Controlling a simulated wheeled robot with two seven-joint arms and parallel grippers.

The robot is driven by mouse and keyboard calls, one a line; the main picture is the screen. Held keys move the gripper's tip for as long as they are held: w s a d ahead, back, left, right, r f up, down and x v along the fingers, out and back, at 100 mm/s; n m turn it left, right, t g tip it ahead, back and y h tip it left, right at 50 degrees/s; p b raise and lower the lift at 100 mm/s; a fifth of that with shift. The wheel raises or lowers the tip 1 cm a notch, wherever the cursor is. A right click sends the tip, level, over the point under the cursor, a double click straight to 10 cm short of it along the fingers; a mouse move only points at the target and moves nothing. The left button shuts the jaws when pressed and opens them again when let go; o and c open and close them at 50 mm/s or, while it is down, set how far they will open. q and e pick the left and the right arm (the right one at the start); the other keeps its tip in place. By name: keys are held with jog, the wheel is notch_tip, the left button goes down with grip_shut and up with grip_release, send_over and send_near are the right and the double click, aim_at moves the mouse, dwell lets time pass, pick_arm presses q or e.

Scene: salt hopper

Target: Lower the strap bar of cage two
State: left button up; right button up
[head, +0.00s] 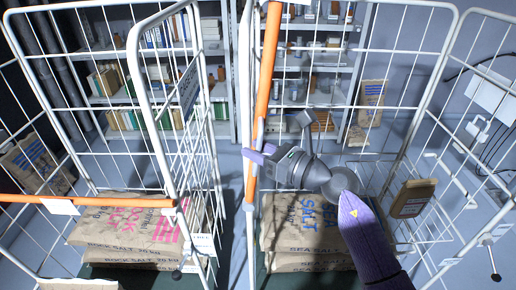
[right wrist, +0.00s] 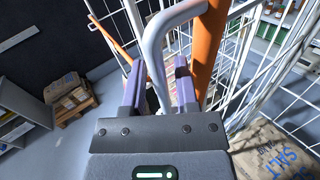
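An orange strap bar (head: 268,75) stands nearly upright, slightly tilted, at the front left post of the right-hand cage (head: 450,25). It also shows in the right wrist view (right wrist: 208,45). My right gripper (head: 256,160) is at the bar's lower part. In the right wrist view its purple fingers (right wrist: 160,85) stand on both sides of a pale bent tube (right wrist: 155,50) beside the bar. Gaps show between tube and fingers, so the gripper looks open around it. A cage number is not readable. My left gripper is out of view.
The left-hand cage (head: 145,60) holds rock salt bags (head: 125,225), with another orange bar (head: 90,199) lying level across its front. Sea salt bags (head: 300,235) lie in the right-hand cage. Shelves (head: 225,97) stand behind. A pallet with sacks (right wrist: 72,98) stands on the floor.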

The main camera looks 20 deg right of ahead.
grip_shut()
dwell(1.2)
